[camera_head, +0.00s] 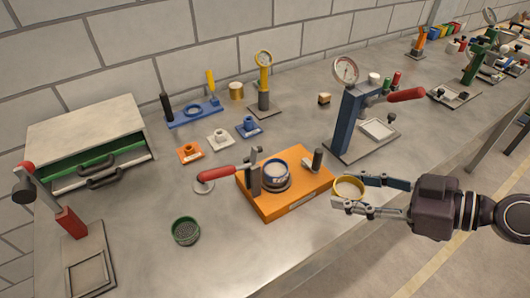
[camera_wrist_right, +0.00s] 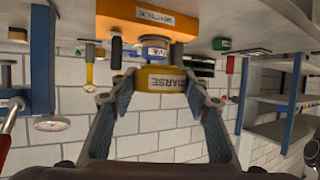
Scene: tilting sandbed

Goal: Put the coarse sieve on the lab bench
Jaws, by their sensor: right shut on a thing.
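The coarse sieve (camera_head: 347,188) is a yellow ring held by my right gripper (camera_head: 368,193). In the right wrist view the sieve (camera_wrist_right: 160,78) bears the label "COARSE" and sits between the fingertips of the gripper (camera_wrist_right: 160,97). My right gripper is shut on it. In the head view the sieve appears just right of the orange station, near the front edge of the lab bench (camera_head: 255,240). Its exact height above the bench top is hard to tell. My left gripper is not in view.
An orange station (camera_head: 285,205) holds a blue-rimmed sieve (camera_head: 276,171), with a red-handled clamp beside it. A green sieve (camera_head: 186,231) stands on the bench at front left. A blue press with a gauge (camera_head: 350,125) stands behind my gripper. Bare bench lies between green sieve and station.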

